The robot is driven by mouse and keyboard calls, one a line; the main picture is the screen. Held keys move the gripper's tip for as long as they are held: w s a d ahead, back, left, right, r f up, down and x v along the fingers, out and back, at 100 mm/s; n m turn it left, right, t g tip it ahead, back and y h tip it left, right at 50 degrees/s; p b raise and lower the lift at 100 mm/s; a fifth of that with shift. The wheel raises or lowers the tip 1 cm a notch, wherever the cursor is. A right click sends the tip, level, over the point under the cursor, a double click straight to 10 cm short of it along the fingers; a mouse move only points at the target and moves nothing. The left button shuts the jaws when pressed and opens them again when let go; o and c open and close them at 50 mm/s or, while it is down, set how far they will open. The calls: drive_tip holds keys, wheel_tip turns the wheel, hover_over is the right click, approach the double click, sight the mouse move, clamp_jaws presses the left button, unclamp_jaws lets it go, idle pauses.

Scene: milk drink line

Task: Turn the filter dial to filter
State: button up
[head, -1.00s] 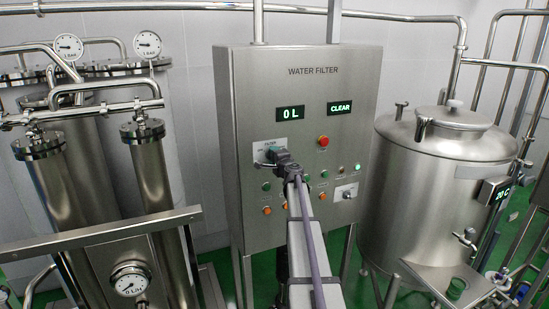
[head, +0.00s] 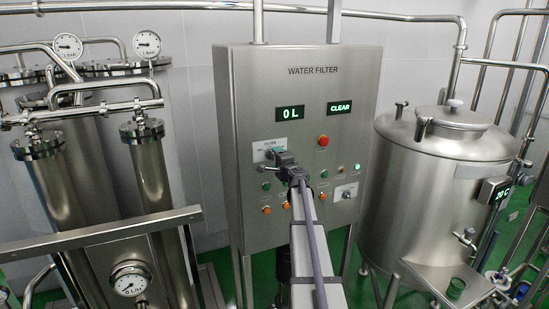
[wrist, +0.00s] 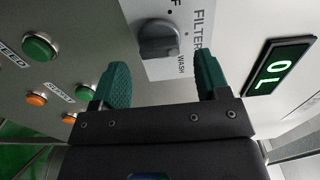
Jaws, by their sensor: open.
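The filter dial (wrist: 158,40) is a dark grey knob on a white plate lettered FILTER and WASH, with part of another word at the top edge. I cannot tell surely which mark it points at. In the head view the plate (head: 262,146) shows on the WATER FILTER panel, with the knob hidden behind my gripper. My gripper (wrist: 162,82) has two green-padded fingers, open and empty. In the wrist view the knob lies just beyond the fingertips, in line with the gap between them, and looks clear of both pads.
The steel panel (head: 252,85) has displays reading 0 L (head: 290,113) and CLEAR (head: 340,108), a red button (head: 323,141), and green and orange buttons around my gripper. A steel tank (head: 425,200) stands at right. Filter columns (head: 150,170) stand at left.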

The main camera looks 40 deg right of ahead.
drive_tip(key=v, duration=0.7)
drive_tip(key=shift+s, duration=0.25)
drive_tip(key=shift+a, duration=0.1)
drive_tip(key=s+a+f+n+g+y+b, duration=0.1)
drive_tip(key=s+a+f+n+g+b, duration=0.4)
drive_tip(key=a+f, duration=0.7)
drive_tip(key=s+a+f+n+g+y+b, duration=0.2)
drive_tip(key=s+a+f+n+g+b, duration=0.4)
drive_tip(key=a, duration=1.3)
drive_tip(key=s+a+f+n+g+y+b, duration=0.1)
drive_tip(key=s+a+f+n+g+b, duration=0.5)
drive_tip(key=s+a+f+n, duration=0.4)
drive_tip(key=s+a+f+b, duration=0.1)
drive_tip(key=s+a+f, duration=0.1)
drive_tip(key=a+f, duration=0.4)
drive_tip(key=shift+s+f+y, duration=0.25)
drive_tip(key=shift+f+y, duration=0.05)
drive_tip(key=shift+f, duration=0.55)
